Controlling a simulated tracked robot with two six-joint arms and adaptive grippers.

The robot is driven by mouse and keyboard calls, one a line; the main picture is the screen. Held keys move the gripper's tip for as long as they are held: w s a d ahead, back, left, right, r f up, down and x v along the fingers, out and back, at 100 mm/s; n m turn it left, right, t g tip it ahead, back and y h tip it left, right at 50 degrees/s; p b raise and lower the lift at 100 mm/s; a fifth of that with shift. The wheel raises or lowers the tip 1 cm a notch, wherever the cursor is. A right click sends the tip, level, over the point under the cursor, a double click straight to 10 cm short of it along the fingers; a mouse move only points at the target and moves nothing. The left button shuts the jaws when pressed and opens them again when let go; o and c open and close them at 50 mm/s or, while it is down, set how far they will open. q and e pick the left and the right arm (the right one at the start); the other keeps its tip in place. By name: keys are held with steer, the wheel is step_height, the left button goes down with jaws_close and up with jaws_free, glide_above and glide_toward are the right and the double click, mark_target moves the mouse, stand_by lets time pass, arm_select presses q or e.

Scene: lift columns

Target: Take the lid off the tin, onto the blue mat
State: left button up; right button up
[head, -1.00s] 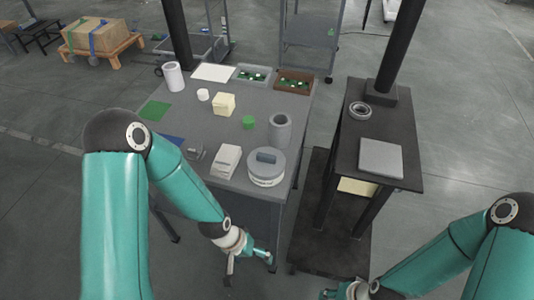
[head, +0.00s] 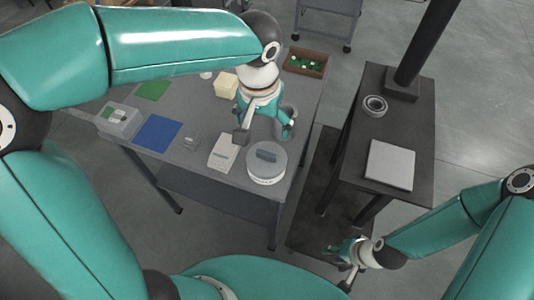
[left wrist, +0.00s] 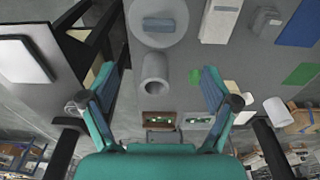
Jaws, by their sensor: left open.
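The tin (head: 267,180) stands near the front right corner of the grey table. Its round grey lid (head: 284,160) with a block-like handle is on top. The lid also shows at the top of the left wrist view (left wrist: 176,34). My left gripper (head: 264,134) is open and empty above the table, just behind the tin in the head view. Its spread fingers show in the left wrist view (left wrist: 160,88). The blue mat (head: 157,134) lies flat and bare at the table's front left; it also shows in the left wrist view (left wrist: 302,24). My right gripper (head: 343,265) looks open and empty, low beside the dark stand.
A grey cylinder (left wrist: 155,75) stands behind the tin. A white box (head: 222,156) and a small grey fixture (head: 190,143) stand between mat and tin. A grey box (head: 120,119) is left of the mat. A dark stand (head: 386,118) with a column is at right.

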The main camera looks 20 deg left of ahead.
arm_select(q)
glide_above(266, 153)
step_height(266, 153, down, 6)
steer(key=shift+s+a+f, duration=0.1)
steer(key=shift+f, duration=0.15)
step_height(266, 153, down, 5)
steer(key=shift+s+p, duration=0.1)
steer(key=shift+p, duration=0.3)
steer(key=shift+f, duration=0.5)
steer(key=c, duration=1.2)
steer(key=shift+c, duration=0.2)
steer(key=shift+r, duration=0.2)
